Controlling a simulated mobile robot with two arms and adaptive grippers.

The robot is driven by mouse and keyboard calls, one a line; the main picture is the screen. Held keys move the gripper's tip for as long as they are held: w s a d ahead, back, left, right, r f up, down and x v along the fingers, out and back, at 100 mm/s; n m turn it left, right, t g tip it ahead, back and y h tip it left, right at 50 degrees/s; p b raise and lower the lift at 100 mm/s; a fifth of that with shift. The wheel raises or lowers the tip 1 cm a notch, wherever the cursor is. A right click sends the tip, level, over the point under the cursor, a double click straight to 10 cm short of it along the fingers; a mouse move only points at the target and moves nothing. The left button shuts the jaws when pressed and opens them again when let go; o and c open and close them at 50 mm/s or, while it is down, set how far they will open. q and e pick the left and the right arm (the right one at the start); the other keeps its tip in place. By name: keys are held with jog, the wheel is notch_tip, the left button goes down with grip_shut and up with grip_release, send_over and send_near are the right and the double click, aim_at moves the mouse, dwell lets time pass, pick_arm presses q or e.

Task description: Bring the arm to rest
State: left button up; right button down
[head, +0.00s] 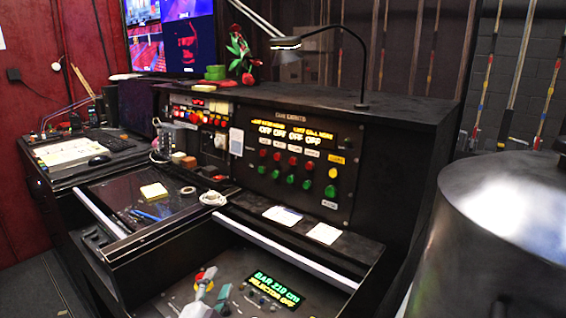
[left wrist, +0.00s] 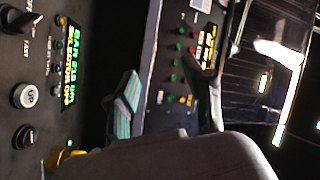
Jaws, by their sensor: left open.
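My left gripper (head: 212,290) is low in the head view, over the lower front panel of the console (head: 270,264). Its pale fingers show beside red and yellow parts of the panel. In the left wrist view the two fingers of the gripper (left wrist: 170,90) stand apart, with nothing between them. The lit green display (head: 275,288) is right of the gripper in the head view. The display (left wrist: 72,75) also shows in the wrist view, left of the fingers, with knobs beside it. The upper panel (head: 296,165) carries red, green and yellow buttons. My right gripper is not in view.
A desk lamp (head: 288,43) and a monitor (head: 170,35) stand on the console. A large rounded grey metal form (head: 505,230) fills the right side. The space above the lower panel looks clear.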

pick_arm(q)
jog(key=s+a+f+n+g+y, duration=0.3)
jog(key=s+a+f+n+g, duration=0.15)
jog(key=s, duration=0.35)
jog(key=s+a+f+n+g+y, duration=0.3)
jog(key=s+f+n, duration=0.3)
jog(key=s, duration=0.2)
jog(key=s+d+f+n+g+h, duration=0.15)
jog(key=s+g, duration=0.25)
jog(key=s, duration=0.6)
jog(key=s+d+f+g+h, duration=0.1)
jog(key=s+f+g, duration=0.25)
jog(key=s, duration=0.55)
notch_tip(320, 180, down, 24)
jog(key=s+g+p, duration=0.2)
jog(key=s+p, duration=0.1)
jog(key=s+a+f+p, duration=0.1)
jog(key=s+a+f, duration=0.1)
jog(key=s+f, duration=1.1)
jog(key=s, duration=0.3)
jog(key=shift+a+g+p, duration=0.2)
jog(key=shift+g+p, duration=0.15)
jog(key=shift+g, duration=0.05)
